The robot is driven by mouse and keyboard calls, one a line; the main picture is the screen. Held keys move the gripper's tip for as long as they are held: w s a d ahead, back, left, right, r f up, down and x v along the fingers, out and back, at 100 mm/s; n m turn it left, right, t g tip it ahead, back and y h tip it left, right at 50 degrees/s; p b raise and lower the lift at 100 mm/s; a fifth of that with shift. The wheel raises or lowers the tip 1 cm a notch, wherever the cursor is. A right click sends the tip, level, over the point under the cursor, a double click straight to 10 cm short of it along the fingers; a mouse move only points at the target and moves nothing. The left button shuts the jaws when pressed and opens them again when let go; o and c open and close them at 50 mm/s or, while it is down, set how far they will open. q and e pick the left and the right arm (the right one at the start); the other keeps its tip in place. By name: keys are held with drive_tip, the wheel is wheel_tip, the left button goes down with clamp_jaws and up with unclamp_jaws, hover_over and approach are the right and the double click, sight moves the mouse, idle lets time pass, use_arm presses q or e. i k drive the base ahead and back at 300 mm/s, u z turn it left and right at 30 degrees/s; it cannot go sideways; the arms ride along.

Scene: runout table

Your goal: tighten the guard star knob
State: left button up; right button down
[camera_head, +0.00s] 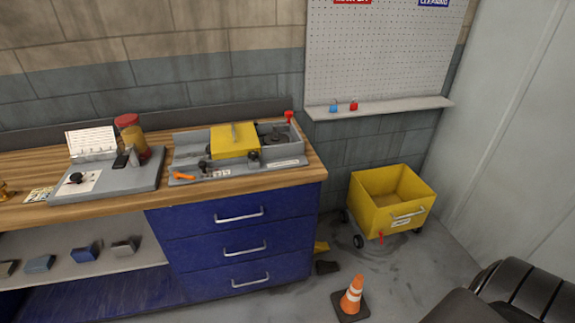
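The grey machine unit (190,149) lies on the right part of the wooden bench, with a yellow guard (228,143) over its middle. A dark knob (254,157) stands at the guard's front right corner; it looks like the star knob, but its lobes are too small to make out. I cannot tell whether it is tight or loose. A second small dark knob (203,167) sits at the unit's front left. Neither of my grippers is in view, and nothing is touching the unit.
An orange handle (183,177) and a red knob (289,116) sit on the unit. Left of it is a grey plate (125,185) with a red-topped jar (131,130). A yellow cart (378,222) and a traffic cone (352,296) stand on the floor, right of the blue drawers (215,240).

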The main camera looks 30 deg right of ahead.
sight(253, 156)
drive_tip(key=z, duration=0.45)
drive_tip(key=k, duration=1)
drive_tip(key=z, duration=1)
drive_tip(key=i, duration=0.6)
drive_tip(key=z, duration=0.7)
drive_tip(key=i, duration=1.6)
drive_tip(key=u, duration=1.25)
drive_tip(key=i, duration=0.5)
drive_tip(key=u, duration=0.6)
